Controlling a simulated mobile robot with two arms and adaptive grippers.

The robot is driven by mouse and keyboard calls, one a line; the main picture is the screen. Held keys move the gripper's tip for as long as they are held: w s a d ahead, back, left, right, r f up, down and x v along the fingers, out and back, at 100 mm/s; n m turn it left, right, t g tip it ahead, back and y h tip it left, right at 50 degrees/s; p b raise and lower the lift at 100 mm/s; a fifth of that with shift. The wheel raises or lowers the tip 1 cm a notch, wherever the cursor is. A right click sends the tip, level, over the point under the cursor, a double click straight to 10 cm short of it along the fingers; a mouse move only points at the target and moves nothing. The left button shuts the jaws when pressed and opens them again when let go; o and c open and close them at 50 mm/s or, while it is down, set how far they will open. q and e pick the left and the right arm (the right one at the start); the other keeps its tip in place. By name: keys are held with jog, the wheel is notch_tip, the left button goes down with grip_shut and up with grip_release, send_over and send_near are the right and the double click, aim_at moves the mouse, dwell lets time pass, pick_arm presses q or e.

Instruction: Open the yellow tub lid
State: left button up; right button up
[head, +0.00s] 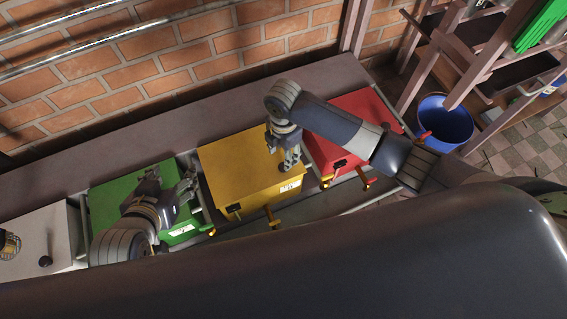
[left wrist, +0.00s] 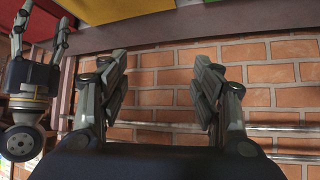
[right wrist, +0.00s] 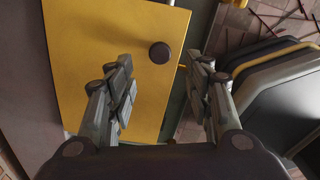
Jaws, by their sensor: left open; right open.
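The yellow tub (head: 252,170) stands in the middle of the row, and its flat yellow lid looks closed. My right gripper (head: 290,162) is open and empty at the right side of the yellow tub. In the right wrist view the yellow lid (right wrist: 110,50) lies beyond the open fingers, with the round dark knob (right wrist: 160,53) in the gap between them; I cannot tell the distance. My left gripper (head: 182,187) is open and empty above the green tub; its wrist view (left wrist: 160,85) faces the brick wall.
The green tub (head: 108,203) is on the left and the red tub (head: 358,108) on the right, close beside the yellow one. A white box (head: 45,235) is at far left. A blue bin (head: 446,122) stands on the floor by a rack. A brick wall (head: 170,60) closes the back.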

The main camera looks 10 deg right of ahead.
notch_tip(320, 180, down, 3)
jog(key=shift+f+b, duration=0.15)
jog(key=shift+b, duration=0.45)
notch_tip(320, 180, down, 3)
jog(key=shift+b, duration=0.6)
pick_arm(q)
jog(key=w+d+r+t+h, duration=0.2)
jog(key=w+r+t, duration=0.4)
jog(key=r, duration=0.6)
jog(key=shift+w+d+t, duration=0.2)
jog(key=shift+d+t, duration=0.5)
jog(key=shift+t, duration=0.1)
pick_arm(e)
jog(key=shift+f, duration=0.3)
pick_arm(q)
jog(key=shift+r, duration=0.1)
pick_arm(e)
grip_shut()
